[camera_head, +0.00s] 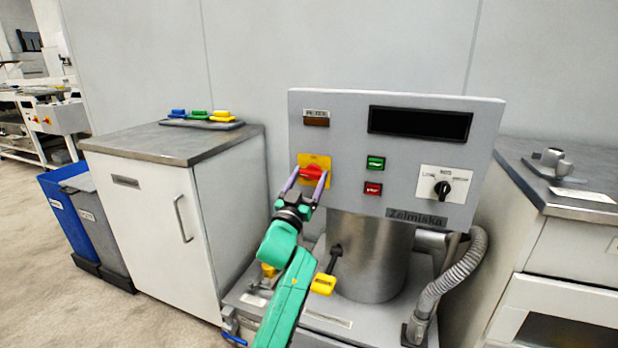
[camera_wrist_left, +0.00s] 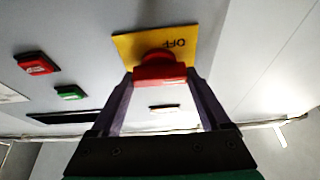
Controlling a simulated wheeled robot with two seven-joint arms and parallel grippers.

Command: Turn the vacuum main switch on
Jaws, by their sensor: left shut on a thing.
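The vacuum main switch is a red rotary knob (camera_head: 312,172) on a yellow plate (camera_head: 318,160), at the left of the grey control panel (camera_head: 340,130). My left gripper (camera_head: 306,186) has its two purple fingers on either side of the knob and is shut on it. In the left wrist view the red knob (camera_wrist_left: 160,70) sits between the fingertips, its bar lying across the picture. The yellow plate (camera_wrist_left: 128,46) shows the word OFF. Part of the plate's lettering is hidden by the knob and fingers. My right gripper is in neither view.
A green button (camera_head: 375,163) and a red button (camera_head: 373,189) sit right of the switch. A black selector knob (camera_head: 442,188) is farther right, under a dark display (camera_head: 420,123). A cabinet (camera_head: 150,210) stands left, and a ribbed hose (camera_head: 455,275) hangs at the lower right.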

